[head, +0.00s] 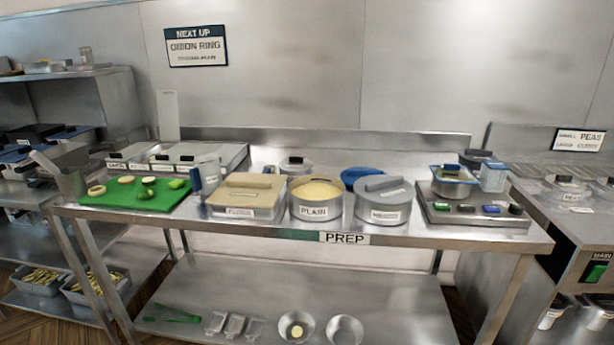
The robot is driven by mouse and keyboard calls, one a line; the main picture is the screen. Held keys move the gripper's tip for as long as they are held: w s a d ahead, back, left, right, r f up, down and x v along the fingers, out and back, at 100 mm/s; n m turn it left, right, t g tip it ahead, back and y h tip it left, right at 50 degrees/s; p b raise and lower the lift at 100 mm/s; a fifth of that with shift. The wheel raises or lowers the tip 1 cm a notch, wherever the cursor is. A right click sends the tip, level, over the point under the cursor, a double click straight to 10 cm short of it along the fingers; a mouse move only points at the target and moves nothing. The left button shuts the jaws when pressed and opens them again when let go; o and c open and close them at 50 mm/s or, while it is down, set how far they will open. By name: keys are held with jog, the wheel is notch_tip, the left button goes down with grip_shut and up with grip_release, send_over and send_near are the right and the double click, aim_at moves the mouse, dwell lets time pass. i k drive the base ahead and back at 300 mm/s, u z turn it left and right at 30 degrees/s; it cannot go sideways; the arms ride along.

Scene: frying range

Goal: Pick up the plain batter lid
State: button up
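A round metal pot labelled PLAIN (315,208) stands at the middle of the prep table's front. It is uncovered and pale yellow batter (317,190) shows inside. A grey metal lid with a bar handle (384,184) covers the round pot (381,212) to its right, whose label is too small to read. Behind the PLAIN pot is a metal lid-like piece with a dark knob (296,163), partly hidden. A blue round piece (360,175) lies behind, between the pots. I cannot tell which of these is the plain batter lid. My gripper is not in view.
A flour bin (242,213) with a tan top stands left of the PLAIN pot. A green board (135,198) with vegetable pieces is further left. Lidded containers (185,155) line the back left. A scale-like unit (470,214) with a pan stands right. The front edge is crowded.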

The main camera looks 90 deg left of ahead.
aim_at(349, 175)
jog(key=u, duration=2.7)
jog(key=i, duration=0.8)
jog(key=u, duration=0.15)
